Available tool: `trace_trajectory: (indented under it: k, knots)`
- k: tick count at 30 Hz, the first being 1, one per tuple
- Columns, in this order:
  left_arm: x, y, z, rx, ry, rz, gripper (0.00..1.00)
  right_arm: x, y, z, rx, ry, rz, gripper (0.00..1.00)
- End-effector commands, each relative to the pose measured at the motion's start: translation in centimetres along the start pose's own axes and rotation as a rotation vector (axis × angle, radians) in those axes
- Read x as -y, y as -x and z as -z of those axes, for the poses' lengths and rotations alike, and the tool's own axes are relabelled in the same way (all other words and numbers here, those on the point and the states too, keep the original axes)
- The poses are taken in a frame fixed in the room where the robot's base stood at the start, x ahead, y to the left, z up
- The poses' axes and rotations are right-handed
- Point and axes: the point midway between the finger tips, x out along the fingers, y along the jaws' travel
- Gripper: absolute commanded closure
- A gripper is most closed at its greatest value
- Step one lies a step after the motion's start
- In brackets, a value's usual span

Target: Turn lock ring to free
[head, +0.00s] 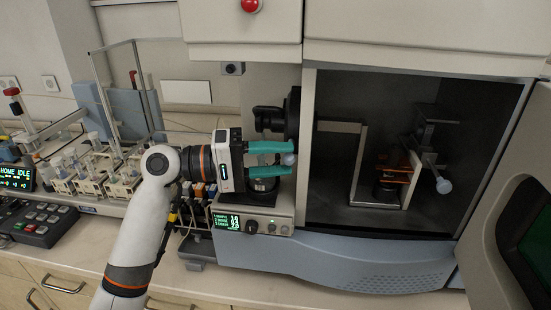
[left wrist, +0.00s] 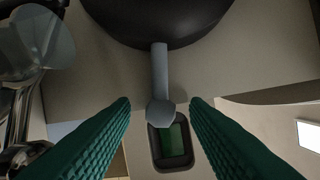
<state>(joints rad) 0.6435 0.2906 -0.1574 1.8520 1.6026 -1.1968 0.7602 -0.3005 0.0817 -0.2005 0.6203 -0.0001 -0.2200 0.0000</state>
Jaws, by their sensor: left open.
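My left gripper (head: 290,158) has teal fingers and is open at the front of the spectrometer, left of its open chamber. In the left wrist view a grey lever (left wrist: 160,70) with a rounded knob (left wrist: 160,112) comes down from a dark round body (left wrist: 155,20), which looks like the lock ring. The knob lies between the two open fingers (left wrist: 160,104), with a gap on both sides. In the head view a black round part (head: 292,112) shows just above the fingers; the lever is mostly hidden there. My right gripper is not in view.
The open chamber (head: 335,205) holds a bracket and a small burner-like assembly (head: 390,170). The chamber door (head: 510,215) stands open at the right. A small green display (head: 228,222) sits below the gripper. An autosampler with vial racks (head: 90,178) stands at the left.

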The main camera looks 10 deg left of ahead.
Motion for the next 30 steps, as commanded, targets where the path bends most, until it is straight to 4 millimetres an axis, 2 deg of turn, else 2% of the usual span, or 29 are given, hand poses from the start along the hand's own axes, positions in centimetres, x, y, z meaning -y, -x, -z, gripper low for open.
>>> trace_trajectory:
  k: [5, 12, 18, 24, 30]
  knots:
    - [-0.3, 1.6, 0.0, 0.003, 0.000, -0.002, 0.58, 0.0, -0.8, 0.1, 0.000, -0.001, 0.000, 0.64]
    - [-0.5, 6.7, 0.0, 0.004, -0.002, -0.005, 0.58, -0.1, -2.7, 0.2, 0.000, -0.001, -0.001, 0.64]
    - [-0.3, 10.3, 0.0, 0.003, 0.000, -0.003, 0.58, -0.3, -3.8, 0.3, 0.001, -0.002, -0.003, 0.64]
    - [-0.1, 11.9, 0.0, 0.000, 0.000, -0.001, 0.58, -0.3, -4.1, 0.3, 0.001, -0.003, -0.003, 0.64]
    - [0.0, 12.1, 0.0, 0.000, 0.000, 0.000, 0.58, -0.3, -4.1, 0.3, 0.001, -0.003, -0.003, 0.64]
